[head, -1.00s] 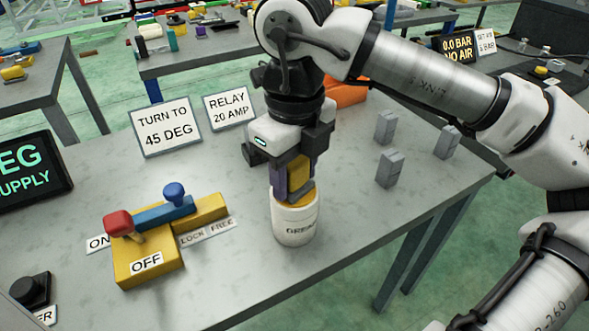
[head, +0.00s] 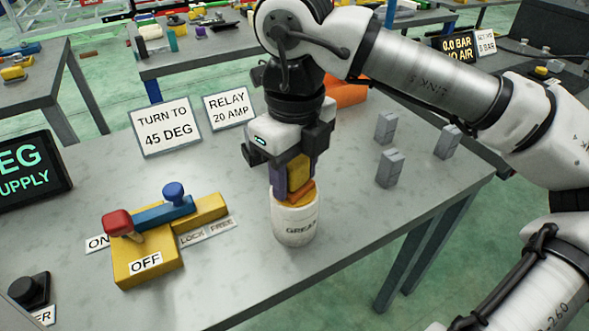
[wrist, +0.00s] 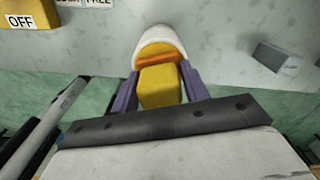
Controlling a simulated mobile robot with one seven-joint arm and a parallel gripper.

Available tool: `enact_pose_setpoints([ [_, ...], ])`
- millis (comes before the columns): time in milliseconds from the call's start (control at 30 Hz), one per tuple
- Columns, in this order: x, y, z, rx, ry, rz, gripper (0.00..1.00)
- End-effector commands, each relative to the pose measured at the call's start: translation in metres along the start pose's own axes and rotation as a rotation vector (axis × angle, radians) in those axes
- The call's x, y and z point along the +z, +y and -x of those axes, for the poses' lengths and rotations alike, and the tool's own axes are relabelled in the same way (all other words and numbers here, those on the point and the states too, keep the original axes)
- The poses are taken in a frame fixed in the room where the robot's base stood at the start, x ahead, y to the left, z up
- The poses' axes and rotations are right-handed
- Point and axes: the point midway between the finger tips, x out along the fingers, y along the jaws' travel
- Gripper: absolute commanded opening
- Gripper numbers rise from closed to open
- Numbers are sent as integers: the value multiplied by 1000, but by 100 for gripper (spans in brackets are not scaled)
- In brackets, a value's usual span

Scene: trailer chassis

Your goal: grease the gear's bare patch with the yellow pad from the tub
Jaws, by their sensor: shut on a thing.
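The pad (wrist: 160,86) also shows between the fingers in the wrist view. Orange material (head: 300,191) shows just under the pad at the tub's mouth, and in the wrist view it lies between the pad and the tub's white rim (wrist: 157,33). I cannot tell whether it is on the pad or in the tub. The gear is not seen in any view.
Left of the tub is a yellow block with a red knob (head: 117,223) and a blue handle (head: 173,191). Two signs (head: 166,127) stand behind. Several small grey blocks (head: 389,168) stand to the right. An orange object (head: 347,92) is partly hidden behind my arm. The table's front edge is close.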

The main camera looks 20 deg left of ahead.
Motion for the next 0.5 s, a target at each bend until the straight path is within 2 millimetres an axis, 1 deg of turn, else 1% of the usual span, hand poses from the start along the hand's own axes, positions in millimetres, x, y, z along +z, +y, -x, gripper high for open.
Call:
enact_pose_setpoints([
  [300,0,0,-2,2,4,2,27],
  [500,0,0,10,1,3,1,27],
])
